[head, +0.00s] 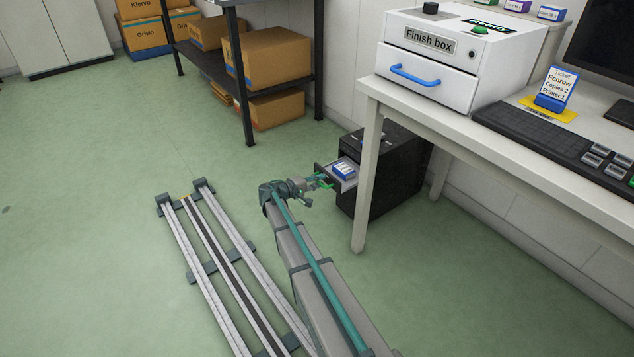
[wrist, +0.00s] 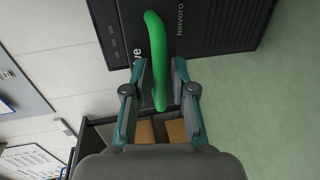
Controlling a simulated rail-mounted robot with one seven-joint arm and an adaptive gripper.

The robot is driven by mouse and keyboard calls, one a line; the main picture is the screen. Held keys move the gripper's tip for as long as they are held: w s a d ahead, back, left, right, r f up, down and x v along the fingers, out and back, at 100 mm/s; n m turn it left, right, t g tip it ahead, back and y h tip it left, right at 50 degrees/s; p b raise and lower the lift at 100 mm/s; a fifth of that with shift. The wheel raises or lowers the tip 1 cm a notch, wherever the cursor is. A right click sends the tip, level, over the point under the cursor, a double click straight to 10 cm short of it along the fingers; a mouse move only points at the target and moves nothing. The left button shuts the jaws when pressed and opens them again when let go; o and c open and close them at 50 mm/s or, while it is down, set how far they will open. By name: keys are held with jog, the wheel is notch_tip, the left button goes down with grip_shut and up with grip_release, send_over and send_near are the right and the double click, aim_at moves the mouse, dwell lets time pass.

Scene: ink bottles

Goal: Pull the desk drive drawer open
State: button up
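The black drive cabinet (head: 385,185) stands on the floor under the desk. Its drawer (head: 321,171) stands partly out of the front, with a small blue-and-white item (head: 343,169) in it. The green handle (head: 325,184) is at the drawer's front. My gripper (head: 313,183) is low at the handle. In the wrist view, the green handle (wrist: 157,60) runs between the fingers of my gripper (wrist: 160,68), with a narrow gap visible on each side. Contact is not clear. The cabinet's black face (wrist: 205,25) fills the top of that view, its lettering partly covered.
The white desk (head: 460,135) overhangs the cabinet, and its front leg (head: 367,190) stands close to the drawer. On it are the finish box (head: 430,65), a ticket stand (head: 556,88) and a keyboard (head: 560,140). A shelf with cartons (head: 275,58) stands behind. The green floor at left is free.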

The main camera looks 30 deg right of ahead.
jog(key=shift+o, duration=0.3)
jog(key=v, duration=1.2)
